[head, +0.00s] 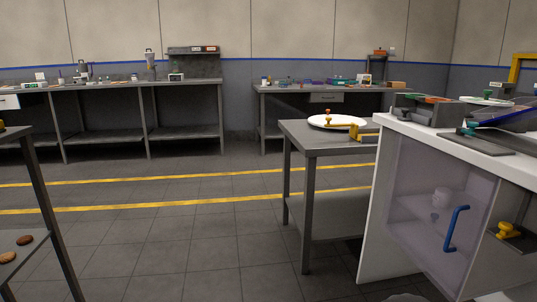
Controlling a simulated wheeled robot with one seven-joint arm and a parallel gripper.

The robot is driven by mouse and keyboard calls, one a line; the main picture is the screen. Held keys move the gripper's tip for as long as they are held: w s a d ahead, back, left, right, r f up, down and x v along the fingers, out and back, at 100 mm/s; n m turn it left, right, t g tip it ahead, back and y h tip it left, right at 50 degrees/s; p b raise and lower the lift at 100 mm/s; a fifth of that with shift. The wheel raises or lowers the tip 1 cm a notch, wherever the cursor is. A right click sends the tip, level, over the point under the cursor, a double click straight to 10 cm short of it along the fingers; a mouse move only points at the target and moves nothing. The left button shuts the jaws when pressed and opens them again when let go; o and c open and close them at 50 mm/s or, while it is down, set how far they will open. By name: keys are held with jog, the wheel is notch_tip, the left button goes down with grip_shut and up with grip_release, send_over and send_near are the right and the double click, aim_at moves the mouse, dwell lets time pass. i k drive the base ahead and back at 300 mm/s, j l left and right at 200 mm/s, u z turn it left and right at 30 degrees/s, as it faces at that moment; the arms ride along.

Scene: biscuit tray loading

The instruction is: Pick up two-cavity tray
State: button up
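No two-cavity tray can be made out for certain. A grey box-like holder (411,110) with green and orange items at its top stands on the white counter at the right; whether it has two cavities cannot be told. Two round brown biscuits, one darker (25,240) and one lighter (7,258), lie on the low shelf of a dark rack at the left edge. My gripper is not in view.
The white counter (440,132) has a clear-fronted cabinet with a blue handle (456,228). Left of it stands a grey table (300,131) with a white plate (325,122). Cluttered benches (190,84) line the back wall. The tiled floor (180,250) is open in the middle.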

aim_at(519, 103)
jog(key=z, duration=1.4)
jog(key=i+j+z, duration=0.1)
jog(key=i+j, duration=0.15)
